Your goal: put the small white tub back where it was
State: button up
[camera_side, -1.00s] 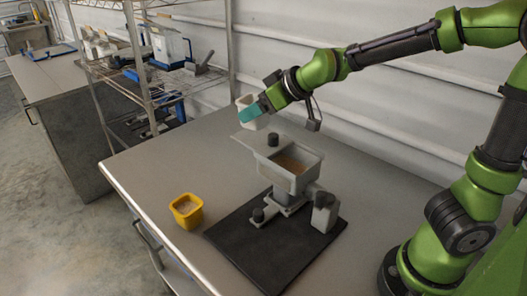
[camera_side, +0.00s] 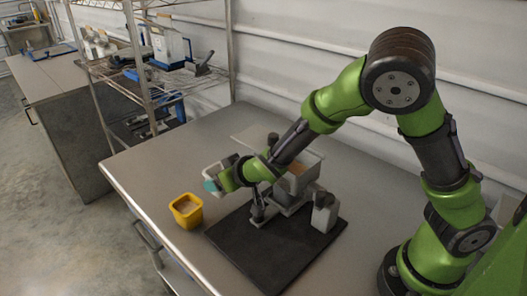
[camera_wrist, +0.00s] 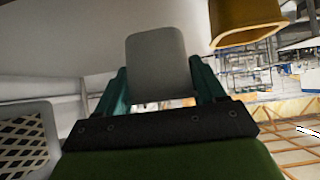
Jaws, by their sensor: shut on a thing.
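The small white tub (camera_side: 214,171) is in my gripper (camera_side: 212,185), to the left of the hopper in the side view. My teal fingers are shut on it, and it shows between them in the wrist view (camera_wrist: 157,62). It looks held close above the table; I cannot tell whether its base touches. The grey hopper (camera_side: 299,184) stands on a black mat (camera_side: 273,255), partly hidden behind my arm. Its pale flat plate (camera_side: 254,134) shows behind my wrist. What the tub holds cannot be seen.
A yellow tub (camera_side: 186,211) with pale contents stands on the table just front-left of my gripper. It also shows in the wrist view (camera_wrist: 243,20). A wire shelf (camera_side: 150,80) stands behind the table's left end. The table's left front is clear.

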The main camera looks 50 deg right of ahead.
jog(key=shift+f, duration=2.55)
jog(key=shift+f, duration=0.1)
jog(key=o, duration=0.9)
jog(key=shift+o, duration=0.2)
jog(key=shift+s+r, duration=0.3)
jog(key=shift+r, duration=0.1)
jog(key=v, duration=1.1)
